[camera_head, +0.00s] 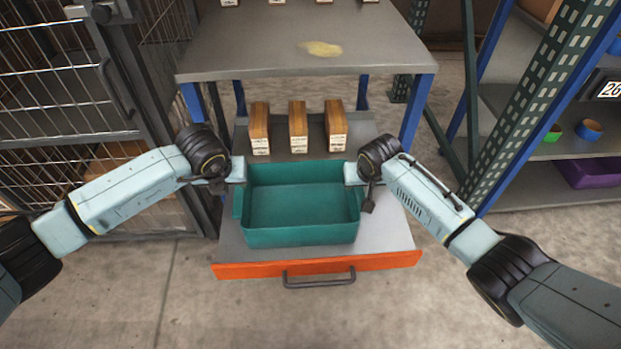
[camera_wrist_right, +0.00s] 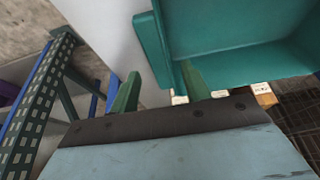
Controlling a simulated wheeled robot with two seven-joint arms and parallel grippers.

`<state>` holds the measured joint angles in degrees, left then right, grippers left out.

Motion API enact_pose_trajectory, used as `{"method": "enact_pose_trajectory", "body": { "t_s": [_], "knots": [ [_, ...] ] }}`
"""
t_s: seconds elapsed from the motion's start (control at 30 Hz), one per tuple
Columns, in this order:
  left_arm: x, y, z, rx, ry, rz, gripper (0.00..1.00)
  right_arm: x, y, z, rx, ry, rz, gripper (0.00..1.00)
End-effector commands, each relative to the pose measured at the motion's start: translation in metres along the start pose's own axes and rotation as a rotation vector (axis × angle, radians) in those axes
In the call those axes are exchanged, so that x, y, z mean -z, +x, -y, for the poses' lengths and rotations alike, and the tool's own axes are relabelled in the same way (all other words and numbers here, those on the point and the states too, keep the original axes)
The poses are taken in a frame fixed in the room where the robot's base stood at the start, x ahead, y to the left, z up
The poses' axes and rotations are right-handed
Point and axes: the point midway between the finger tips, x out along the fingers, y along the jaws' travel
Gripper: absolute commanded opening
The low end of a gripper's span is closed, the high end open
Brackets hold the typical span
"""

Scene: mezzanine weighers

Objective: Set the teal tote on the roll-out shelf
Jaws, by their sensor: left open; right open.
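The teal tote (camera_head: 302,238) is empty and upright over the pulled-out roll-out shelf (camera_head: 385,232), which has an orange front; it appears to rest on the grey surface. My left gripper (camera_head: 222,186) is at the tote's left side, its fingers partly hidden by the wrist. My right gripper (camera_head: 367,196) is at the tote's right side. In the right wrist view, the green fingers of this gripper (camera_wrist_right: 160,92) are apart, with the tote's side lip (camera_wrist_right: 158,50) close to them and reaching between them. I cannot tell whether they touch it.
Several brown boxes (camera_head: 298,126) with white labels stand behind the tote. A grey upper shelf (camera_head: 250,45) on blue posts overhangs them. A wire cage (camera_head: 65,90) stands at left. A rack with a purple bin (camera_head: 590,173) stands at right. The floor in front is clear.

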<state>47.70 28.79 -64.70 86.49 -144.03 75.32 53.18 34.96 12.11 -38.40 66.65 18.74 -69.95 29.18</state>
Motion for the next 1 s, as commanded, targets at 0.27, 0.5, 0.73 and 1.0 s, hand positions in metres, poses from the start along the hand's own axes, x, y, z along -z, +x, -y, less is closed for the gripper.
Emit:
{"method": "enact_pose_trajectory", "body": {
  "t_s": [0.27,0.5,0.73,1.0],
  "knots": [
    [0.0,0.0,0.0,0.0,0.0,0.0,0.47,0.001,-0.045,-0.001,0.0,0.0,-0.004,0.47],
    [0.0,0.0,0.0,0.0,0.0,0.0,0.47,0.0,-0.076,0.0,0.0,0.0,-0.002,0.47],
    [0.0,0.0,0.0,0.0,0.0,0.0,0.47,0.0,-0.085,-0.001,-0.002,0.0,0.0,0.47],
    [0.0,0.0,0.0,0.0,0.0,0.0,0.47,0.0,-0.085,-0.001,-0.002,0.0,0.0,0.47]
  ]
}}
